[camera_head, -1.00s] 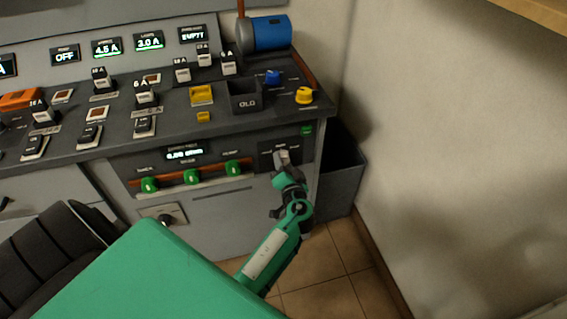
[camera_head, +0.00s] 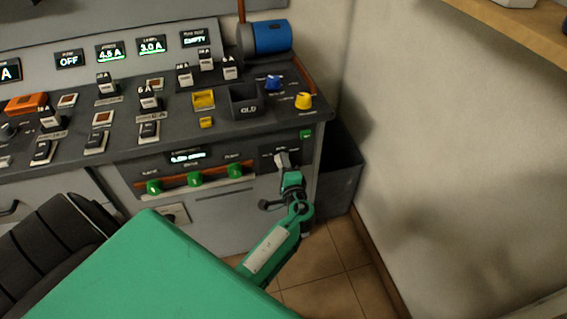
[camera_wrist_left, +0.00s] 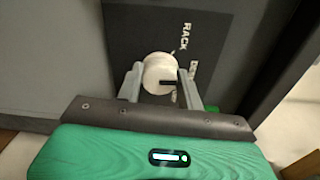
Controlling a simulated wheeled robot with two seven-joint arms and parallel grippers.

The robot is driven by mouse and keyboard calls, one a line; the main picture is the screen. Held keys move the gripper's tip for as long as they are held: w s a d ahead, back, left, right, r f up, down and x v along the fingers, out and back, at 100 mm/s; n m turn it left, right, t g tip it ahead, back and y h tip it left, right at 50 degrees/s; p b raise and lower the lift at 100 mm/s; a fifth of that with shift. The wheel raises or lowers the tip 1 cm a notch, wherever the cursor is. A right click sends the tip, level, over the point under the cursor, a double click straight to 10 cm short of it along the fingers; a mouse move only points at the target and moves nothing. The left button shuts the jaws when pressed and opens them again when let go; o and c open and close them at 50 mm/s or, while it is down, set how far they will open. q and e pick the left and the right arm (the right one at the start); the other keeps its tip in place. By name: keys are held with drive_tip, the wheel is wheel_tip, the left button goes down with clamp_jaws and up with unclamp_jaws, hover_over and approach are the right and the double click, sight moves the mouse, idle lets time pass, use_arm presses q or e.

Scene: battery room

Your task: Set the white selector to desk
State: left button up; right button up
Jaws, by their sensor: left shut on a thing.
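The white selector (camera_head: 281,160) sits on a dark plate at the right end of the lower front panel. It also shows in the left wrist view as a round white knob (camera_wrist_left: 157,70) with a black mark pointing right. The plate carries the label RACK above right of the knob and a second label, partly hidden, further right. My left gripper (camera_head: 284,168) is at the selector, and in the left wrist view its fingers (camera_wrist_left: 162,78) close on the knob from both sides. My right gripper is not in view.
Three green knobs (camera_head: 194,178) line the panel left of the selector. Above are a dark OLD bin (camera_head: 245,101), a blue knob (camera_head: 273,83) and a yellow knob (camera_head: 303,101). A grey bin (camera_head: 342,180) stands right of the console, near the wall. A dark chair (camera_head: 62,240) is at left.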

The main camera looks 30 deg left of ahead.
use_arm(q)
drive_tip(key=shift+m, duration=0.5)
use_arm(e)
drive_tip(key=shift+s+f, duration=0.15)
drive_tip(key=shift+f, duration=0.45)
use_arm(q)
drive_tip(key=o, duration=1)
drive_tip(key=shift+d, duration=0.1)
drive_tip(key=v, duration=1.3)
drive_tip(key=shift+s+d+b, duration=0.25)
drive_tip(key=shift+d+b, duration=0.1)
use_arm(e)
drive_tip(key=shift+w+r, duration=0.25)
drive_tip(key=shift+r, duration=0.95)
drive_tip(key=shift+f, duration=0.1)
